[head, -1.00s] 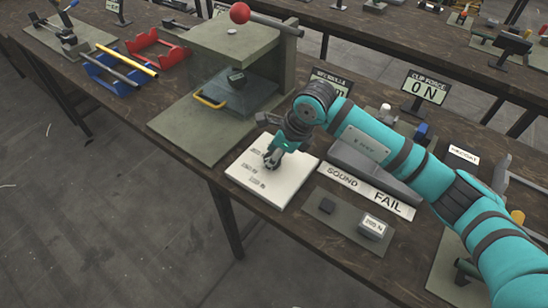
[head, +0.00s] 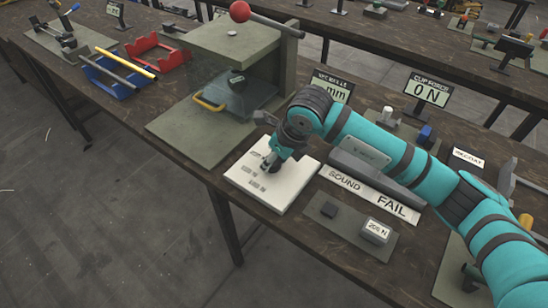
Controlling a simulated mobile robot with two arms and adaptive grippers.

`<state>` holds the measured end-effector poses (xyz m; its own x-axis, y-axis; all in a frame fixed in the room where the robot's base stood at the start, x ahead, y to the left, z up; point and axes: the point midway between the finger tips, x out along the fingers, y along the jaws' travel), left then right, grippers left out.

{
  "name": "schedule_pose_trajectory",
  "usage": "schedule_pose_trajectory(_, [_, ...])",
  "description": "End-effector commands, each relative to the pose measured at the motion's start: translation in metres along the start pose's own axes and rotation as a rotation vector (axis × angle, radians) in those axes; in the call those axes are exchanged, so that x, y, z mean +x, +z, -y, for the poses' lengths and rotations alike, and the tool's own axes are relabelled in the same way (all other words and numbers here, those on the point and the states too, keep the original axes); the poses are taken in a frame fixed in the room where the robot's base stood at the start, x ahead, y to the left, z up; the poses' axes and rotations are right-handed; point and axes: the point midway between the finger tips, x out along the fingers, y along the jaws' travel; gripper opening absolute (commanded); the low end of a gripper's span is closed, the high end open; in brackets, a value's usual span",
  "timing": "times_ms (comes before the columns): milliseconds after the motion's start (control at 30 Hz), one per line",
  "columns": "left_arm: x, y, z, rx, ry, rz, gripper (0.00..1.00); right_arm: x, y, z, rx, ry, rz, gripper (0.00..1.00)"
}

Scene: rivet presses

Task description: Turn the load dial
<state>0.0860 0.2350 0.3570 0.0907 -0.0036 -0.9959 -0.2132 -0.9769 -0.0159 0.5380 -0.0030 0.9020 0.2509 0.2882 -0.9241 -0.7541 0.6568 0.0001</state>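My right gripper (head: 268,164) points down over a white printed sheet or pad (head: 280,199) at the front of the bench. Its fingers are small and dark here; I cannot tell whether they are open or whether they touch the pad. To its right, a grey plate (head: 345,232) bears a small dark block or knob (head: 329,210) and a grey box with a white label that seems to read 200 N (head: 376,231). I cannot tell for sure which part is the load dial. My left gripper is not in view.
A press with a red ball-ended lever (head: 240,12) and yellow handle (head: 208,102) stands left of the gripper. Blue (head: 108,80) and red (head: 160,52) racks stand further left.

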Motion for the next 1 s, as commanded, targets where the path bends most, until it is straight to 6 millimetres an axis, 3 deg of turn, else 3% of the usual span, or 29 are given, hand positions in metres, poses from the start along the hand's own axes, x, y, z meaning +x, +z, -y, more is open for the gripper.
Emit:
schedule_pose_trajectory(67, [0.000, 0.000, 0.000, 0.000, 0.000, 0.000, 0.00, -0.001, 0.001, 0.001, 0.000, -0.002, 0.001, 0.09])
schedule_pose_trajectory(100, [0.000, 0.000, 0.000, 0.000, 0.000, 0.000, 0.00, -0.001, 0.001, 0.001, 0.000, -0.002, 0.001, 0.45])
schedule_pose_trajectory(233, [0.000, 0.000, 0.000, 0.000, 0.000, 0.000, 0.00, -0.001, 0.001, 0.001, 0.000, -0.001, 0.001, 0.62])
schedule_pose_trajectory(500, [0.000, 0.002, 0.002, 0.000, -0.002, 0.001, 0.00, -0.001, 0.000, 0.000, -0.001, 0.000, 0.001, 0.63])
schedule_pose_trajectory(633, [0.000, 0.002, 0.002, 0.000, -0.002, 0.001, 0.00, -0.010, 0.001, 0.001, -0.001, -0.002, 0.002, 0.63])
schedule_pose_trajectory(1000, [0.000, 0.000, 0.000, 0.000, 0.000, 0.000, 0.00, -0.084, 0.001, 0.001, -0.002, -0.004, 0.004, 0.63])
